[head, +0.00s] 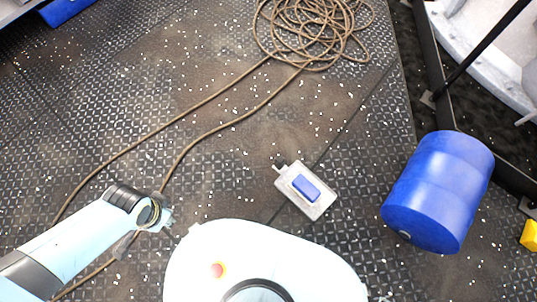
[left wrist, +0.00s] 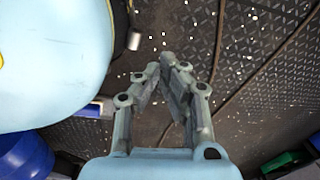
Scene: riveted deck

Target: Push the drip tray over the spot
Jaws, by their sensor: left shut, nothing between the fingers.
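A small pale grey tray (head: 316,209), which I take for the drip tray, lies on the deck right of centre in the head view, tilted in the picture. A blue block (head: 306,188) sits on it. A small dark patch (head: 281,159) shows at its upper left corner; I cannot tell whether this is the spot. My left gripper (head: 168,217) is left of the tray, well apart from it. In the left wrist view its fingertips (left wrist: 165,64) meet, shut and empty. My right gripper is not in view.
A blue drum (head: 438,190) lies right of the tray. A brown rope coil (head: 315,28) is at the top, its strands running to the lower left past my left arm. A yellow object (head: 530,235) is at the right edge. The deck (head: 230,165) left of the tray is clear.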

